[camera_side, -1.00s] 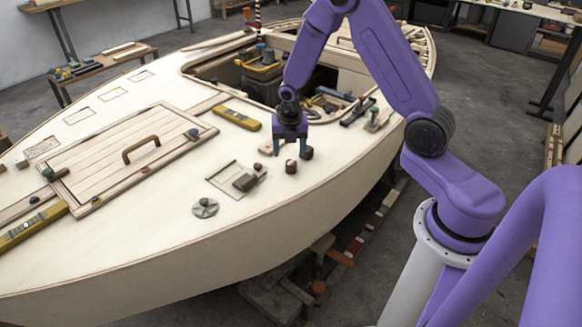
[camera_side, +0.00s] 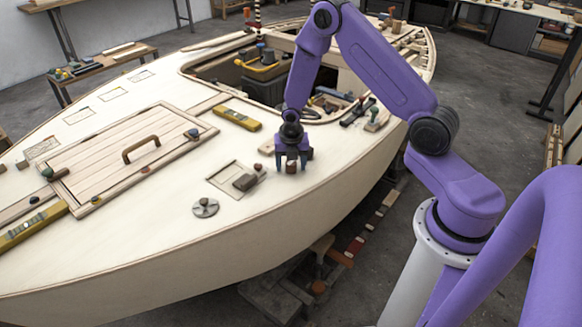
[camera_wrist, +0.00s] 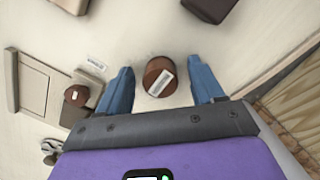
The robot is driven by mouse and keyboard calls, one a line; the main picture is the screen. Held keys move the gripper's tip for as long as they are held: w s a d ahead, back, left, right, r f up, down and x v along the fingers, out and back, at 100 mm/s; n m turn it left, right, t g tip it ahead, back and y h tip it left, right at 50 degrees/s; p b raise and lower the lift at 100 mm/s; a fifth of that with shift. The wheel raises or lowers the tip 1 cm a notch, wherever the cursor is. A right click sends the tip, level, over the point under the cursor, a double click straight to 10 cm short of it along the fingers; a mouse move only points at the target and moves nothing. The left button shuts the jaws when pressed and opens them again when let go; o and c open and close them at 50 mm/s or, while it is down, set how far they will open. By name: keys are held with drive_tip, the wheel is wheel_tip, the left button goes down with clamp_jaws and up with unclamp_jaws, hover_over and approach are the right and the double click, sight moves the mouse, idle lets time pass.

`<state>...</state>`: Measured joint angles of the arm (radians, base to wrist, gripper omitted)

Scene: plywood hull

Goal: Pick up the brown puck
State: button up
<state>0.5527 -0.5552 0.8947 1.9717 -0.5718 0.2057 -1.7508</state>
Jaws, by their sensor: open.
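The brown puck (camera_wrist: 158,76) is a short round cylinder with a white label, standing on the pale plywood deck (camera_side: 150,235). In the wrist view it sits between the two blue fingers of my gripper (camera_wrist: 163,88), with a gap on each side. In the side view my gripper (camera_side: 293,165) points down over the puck (camera_side: 292,166), its fingers on either side of it. The gripper is open. The fingers partly hide the puck in the side view.
A smaller brown round piece (camera_wrist: 76,95) lies to the left beside a shallow framed recess (camera_wrist: 32,88). A dark block (camera_side: 245,182) and a grey round fitting (camera_side: 205,208) are left of the gripper. A yellow level (camera_side: 237,118) lies behind. The hull edge is close on the right.

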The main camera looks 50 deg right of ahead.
sight(291, 162)
drive_tip(key=c, duration=1.1)
drive_tip(key=shift+r, duration=0.15)
drive_tip(key=shift+r, duration=0.55)
wheel_tip(291, 162, up, 2)
drive_tip(key=shift+r, duration=0.1)
drive_tip(key=shift+s+a+r, duration=0.45)
drive_tip(key=shift+s+r, duration=1.15)
drive_tip(key=shift+s, duration=0.7)
drive_tip(key=shift+s+a+r, duration=0.4)
drive_tip(key=shift+s+r, duration=1.15)
drive_tip(key=shift+s, duration=0.75)
drive_tip(key=shift+s+a+r, duration=0.45)
drive_tip(key=shift+s+r, duration=1.15)
drive_tip(key=shift+s, duration=0.7)
